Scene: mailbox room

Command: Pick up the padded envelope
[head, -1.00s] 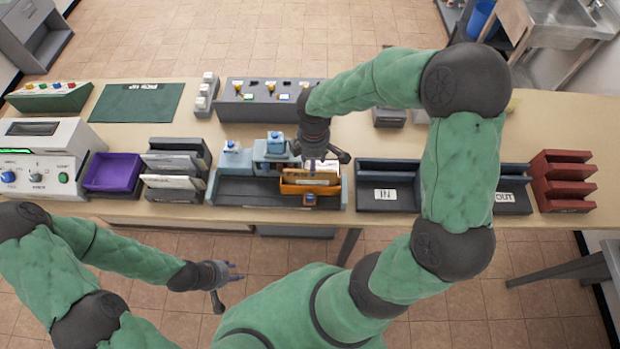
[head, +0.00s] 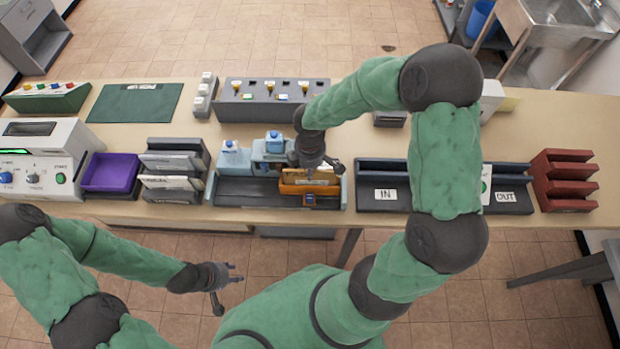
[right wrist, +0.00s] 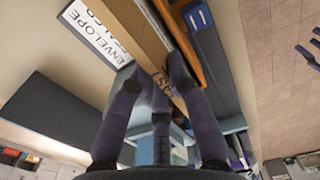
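The tan envelope (head: 318,180), which looks like the padded one, stands in a small orange tray (head: 290,189) on the dark sealing station at the middle of the table. In the right wrist view the tan envelope (right wrist: 142,38) runs up past my fingertips, with dark print partly hidden by them. My right gripper (head: 322,169) is just above the orange tray, its fingers spread and close to the envelope's top; I cannot tell whether they touch it. My left gripper (head: 228,285) is open and empty in front of the table.
A purple bin (head: 110,172) and a letter rack (head: 172,165) are to the left. The IN tray (head: 385,205), OUT tray (head: 508,207) and red rack (head: 566,180) are to the right. My right arm covers part of the trays.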

